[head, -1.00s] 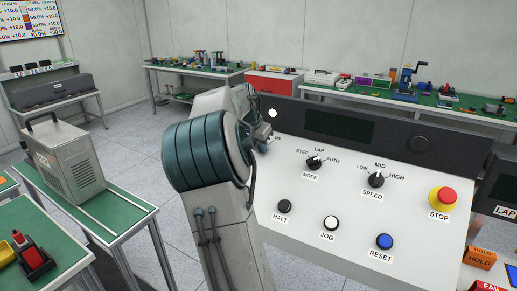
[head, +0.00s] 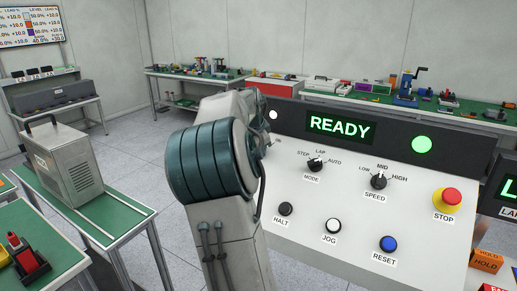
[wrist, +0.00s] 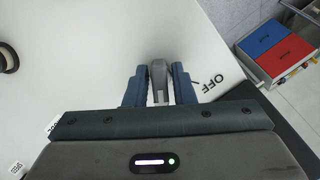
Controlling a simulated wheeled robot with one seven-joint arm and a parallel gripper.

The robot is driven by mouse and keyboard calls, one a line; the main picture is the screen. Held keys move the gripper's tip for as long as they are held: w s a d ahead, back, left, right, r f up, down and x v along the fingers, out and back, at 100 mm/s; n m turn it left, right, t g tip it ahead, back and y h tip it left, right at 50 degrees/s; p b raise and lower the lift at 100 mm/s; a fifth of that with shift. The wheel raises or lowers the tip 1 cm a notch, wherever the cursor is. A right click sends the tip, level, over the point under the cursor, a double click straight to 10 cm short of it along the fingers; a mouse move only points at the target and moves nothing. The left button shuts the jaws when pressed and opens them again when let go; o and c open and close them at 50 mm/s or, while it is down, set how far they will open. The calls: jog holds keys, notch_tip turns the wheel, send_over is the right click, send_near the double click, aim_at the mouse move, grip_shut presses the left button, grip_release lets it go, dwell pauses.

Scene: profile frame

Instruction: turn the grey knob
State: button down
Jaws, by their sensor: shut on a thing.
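The grey knob (wrist: 158,72) shows in the wrist view, standing up from the white panel (wrist: 100,45) between my two blue-grey fingers. My gripper (wrist: 158,84) is shut on it, one finger on each side. The word OFF is printed on the panel just right of the right finger. In the head view my own arm hides the knob and most of my gripper; part of an ON label shows beside the arm. The display (head: 340,126) reads READY in green, and a round lamp (head: 422,145) glows green.
Right of my arm on the panel are the MODE dial (head: 316,164), the SPEED dial (head: 378,180), the HALT button (head: 285,208), the JOG button (head: 333,226), the RESET button (head: 388,244) and the red STOP button (head: 452,196). Benches stand behind and to the left.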

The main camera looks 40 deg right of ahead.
dwell(0.3)
jog(key=c, duration=1.4)
grip_release()
jog(key=shift+c, duration=0.2)
jog(key=v, duration=1.3)
jog(key=shift+s+r, duration=0.15)
jog(key=shift+r, duration=0.2)
jog(key=shift+a, duration=0.2)
jog(key=s+a+f+n+y, duration=0.2)
jog(key=s+a+f+n, duration=0.8)
jog(key=a, duration=0.4)
jog(key=s+a+f+n+y, duration=0.3)
jog(key=s+a+f+n, duration=0.7)
jog(key=s+a, duration=0.2)
jog(key=shift+s+a+g+p, duration=0.3)
jog(key=shift+a+g+p, duration=0.15)
jog(key=shift+a, duration=0.75)
